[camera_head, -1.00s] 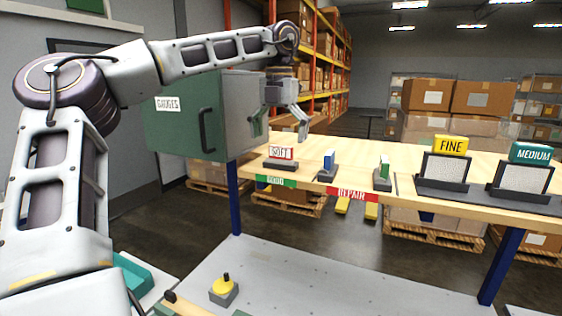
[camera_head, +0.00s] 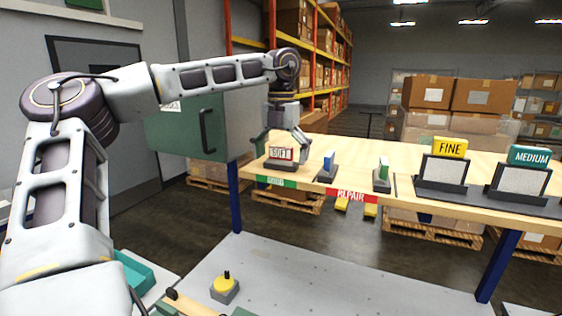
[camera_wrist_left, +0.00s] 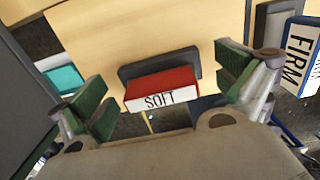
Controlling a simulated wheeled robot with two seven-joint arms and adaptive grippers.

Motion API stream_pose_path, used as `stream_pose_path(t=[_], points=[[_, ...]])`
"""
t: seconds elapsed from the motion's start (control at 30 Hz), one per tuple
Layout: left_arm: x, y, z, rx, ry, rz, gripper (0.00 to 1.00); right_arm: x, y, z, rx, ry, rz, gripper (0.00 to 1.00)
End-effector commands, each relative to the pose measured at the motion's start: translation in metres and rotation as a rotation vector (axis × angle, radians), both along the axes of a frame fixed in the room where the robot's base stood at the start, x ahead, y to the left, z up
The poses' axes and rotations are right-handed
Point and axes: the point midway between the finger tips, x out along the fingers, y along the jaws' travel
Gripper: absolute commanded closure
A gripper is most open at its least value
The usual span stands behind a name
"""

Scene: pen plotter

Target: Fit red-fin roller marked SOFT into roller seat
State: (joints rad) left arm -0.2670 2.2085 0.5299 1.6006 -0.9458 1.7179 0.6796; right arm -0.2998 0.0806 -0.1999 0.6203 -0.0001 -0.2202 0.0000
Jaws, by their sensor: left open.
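The red-fin roller marked SOFT (camera_head: 280,153) sits in a dark holder (camera_head: 280,165) at the left end of the wooden bench. In the left wrist view, its red top and white SOFT label (camera_wrist_left: 161,92) lie between my open fingers. My left gripper (camera_head: 282,150) is lowered around the roller, one finger on each side. The green finger pads (camera_wrist_left: 163,88) stand apart from the roller, with visible gaps on both sides. I cannot make out the roller seat for certain. My right gripper is not in view.
A blue roller marked FIRM (camera_wrist_left: 299,58) stands just right of my left gripper. A green-topped one (camera_head: 383,168) is farther right, then FINE (camera_head: 450,147) and MEDIUM (camera_head: 529,155) blocks. The green GAUGES cabinet (camera_head: 187,128) is close on the left. A yellow-topped knob (camera_head: 225,284) sits on the lower grey surface.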

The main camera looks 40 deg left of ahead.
Motion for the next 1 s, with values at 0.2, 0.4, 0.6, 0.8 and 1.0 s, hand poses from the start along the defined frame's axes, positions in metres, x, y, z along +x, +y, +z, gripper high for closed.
stream_pose_path(t=[0.2,0.4,0.6,0.8,1.0], points=[[0.0,0.0001,-0.0001,0.0,0.0,0.0,0.0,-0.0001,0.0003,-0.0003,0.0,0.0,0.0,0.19],[0.0001,0.0001,-0.0001,0.0,0.0,0.0,0.13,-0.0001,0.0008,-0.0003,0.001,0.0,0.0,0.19],[0.0,0.0001,0.0,0.0,0.0,0.0,0.39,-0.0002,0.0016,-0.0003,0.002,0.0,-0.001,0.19],[0.0001,0.0,0.0002,0.0,0.0,0.0,0.46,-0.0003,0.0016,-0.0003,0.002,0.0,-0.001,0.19],[0.0002,0.0002,0.0021,0.0,-0.001,0.001,0.46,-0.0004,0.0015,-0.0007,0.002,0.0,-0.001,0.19]])
